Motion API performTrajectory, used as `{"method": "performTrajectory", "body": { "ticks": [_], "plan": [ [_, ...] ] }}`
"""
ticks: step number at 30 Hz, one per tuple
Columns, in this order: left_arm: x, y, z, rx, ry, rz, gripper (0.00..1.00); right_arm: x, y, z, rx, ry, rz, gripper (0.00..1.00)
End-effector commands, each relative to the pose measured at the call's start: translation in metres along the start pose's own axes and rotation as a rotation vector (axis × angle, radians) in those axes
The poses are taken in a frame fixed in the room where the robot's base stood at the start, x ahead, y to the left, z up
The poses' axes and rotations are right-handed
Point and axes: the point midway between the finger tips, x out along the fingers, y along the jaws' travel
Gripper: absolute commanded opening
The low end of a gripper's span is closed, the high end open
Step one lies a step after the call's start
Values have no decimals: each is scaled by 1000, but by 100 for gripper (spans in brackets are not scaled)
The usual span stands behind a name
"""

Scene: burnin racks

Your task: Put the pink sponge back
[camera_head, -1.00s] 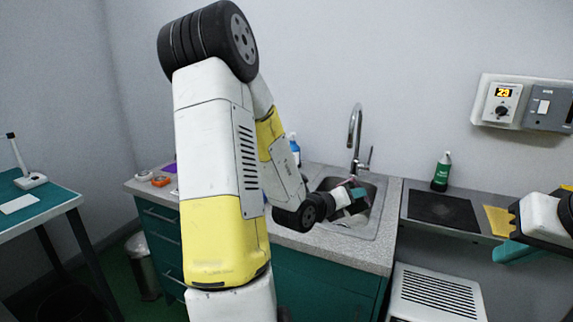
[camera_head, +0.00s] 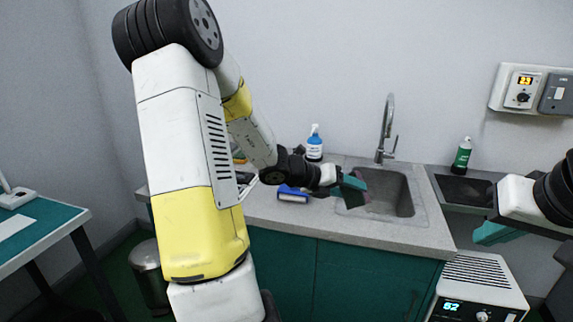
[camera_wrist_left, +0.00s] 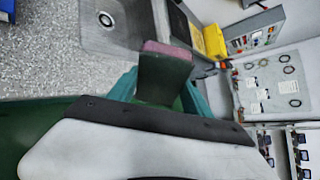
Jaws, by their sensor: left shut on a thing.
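The pink sponge (camera_wrist_left: 170,50), with a dark face, is held between the teal fingers of my left gripper (camera_wrist_left: 165,90) in the left wrist view. In the head view my left gripper (camera_head: 354,188) is shut on it at the left part of the sink (camera_head: 395,195). The sponge is mostly hidden there by the fingers. My right gripper (camera_head: 492,232) is at the right, in front of the counter. Its fingers overlap, so its opening is unclear.
A blue item (camera_head: 293,194) lies on the counter (camera_head: 300,218) left of the sink. A blue spray bottle (camera_head: 314,144) stands behind it, and a green bottle (camera_head: 462,156) stands right of the tap (camera_head: 388,130). A white unit (camera_head: 480,285) is below.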

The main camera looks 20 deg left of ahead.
Motion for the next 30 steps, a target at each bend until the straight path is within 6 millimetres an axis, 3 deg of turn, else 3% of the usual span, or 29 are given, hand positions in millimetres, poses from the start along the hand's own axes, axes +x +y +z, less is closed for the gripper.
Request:
{"method": "performTrajectory", "body": {
  "ticks": [8, 14, 23, 30],
  "plan": [
    [4, -4, -15, 135, 304, -96, 25, 0, 0, 0, 0, 0, 0, 0],
    [1, 5, -35, 350, 666, -187, 25, 0, 0, 0, 0, 0, 0, 0],
    [-18, 43, -58, 826, 1168, -296, 25, 0, 0, 0, 0, 0, 0, 0],
    [-41, 85, -64, 1327, 1458, -367, 25, 0, 0, 0, 0, 0, 0, 0]
  ]
}}
